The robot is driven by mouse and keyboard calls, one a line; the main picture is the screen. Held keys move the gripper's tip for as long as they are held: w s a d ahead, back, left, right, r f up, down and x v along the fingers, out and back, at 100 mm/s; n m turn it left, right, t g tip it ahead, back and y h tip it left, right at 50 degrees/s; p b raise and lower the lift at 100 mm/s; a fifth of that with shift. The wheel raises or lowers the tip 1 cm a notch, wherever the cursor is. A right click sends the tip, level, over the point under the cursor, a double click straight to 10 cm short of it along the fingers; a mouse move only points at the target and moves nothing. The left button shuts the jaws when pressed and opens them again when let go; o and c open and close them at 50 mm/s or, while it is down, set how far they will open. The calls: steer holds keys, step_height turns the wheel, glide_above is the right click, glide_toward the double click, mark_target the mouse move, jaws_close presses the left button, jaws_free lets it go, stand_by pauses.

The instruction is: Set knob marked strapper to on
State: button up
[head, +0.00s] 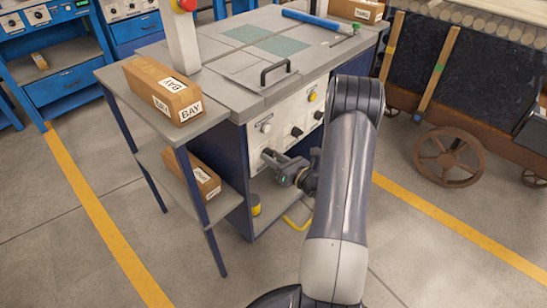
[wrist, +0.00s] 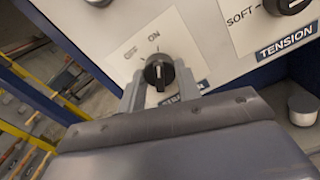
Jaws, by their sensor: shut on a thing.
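A black knob (wrist: 159,73) sits on the pale panel (wrist: 150,20) under the printed words OFF and ON. Its white mark points roughly up the picture, nearer to ON than to OFF. Its blue label is mostly hidden behind my gripper, so I cannot read it all. My gripper (wrist: 160,82) is shut on this knob, one finger on each side. In the head view my gripper (head: 272,160) reaches the lower left of the cabinet's front panel and hides the knob.
A TENSION knob (wrist: 288,3) is to the right, with a grey cylinder (wrist: 302,110) below it. Other controls, including a yellow button (head: 312,97), are on the panel above. A cardboard box (head: 165,90) is on the side shelf. A wheeled cart (head: 450,155) stands right.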

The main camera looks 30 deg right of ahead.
steer(key=shift+f, duration=0.1)
steer(key=o, duration=1)
steer(key=shift+s, duration=0.1)
steer(key=p+v, duration=0.1)
steer(key=v, duration=0.9)
steer(key=shift+s+d, duration=0.15)
steer(key=shift+s, duration=0.15)
steer(key=b+x, duration=0.1)
steer(key=x, duration=1)
steer(key=shift+s, duration=0.15)
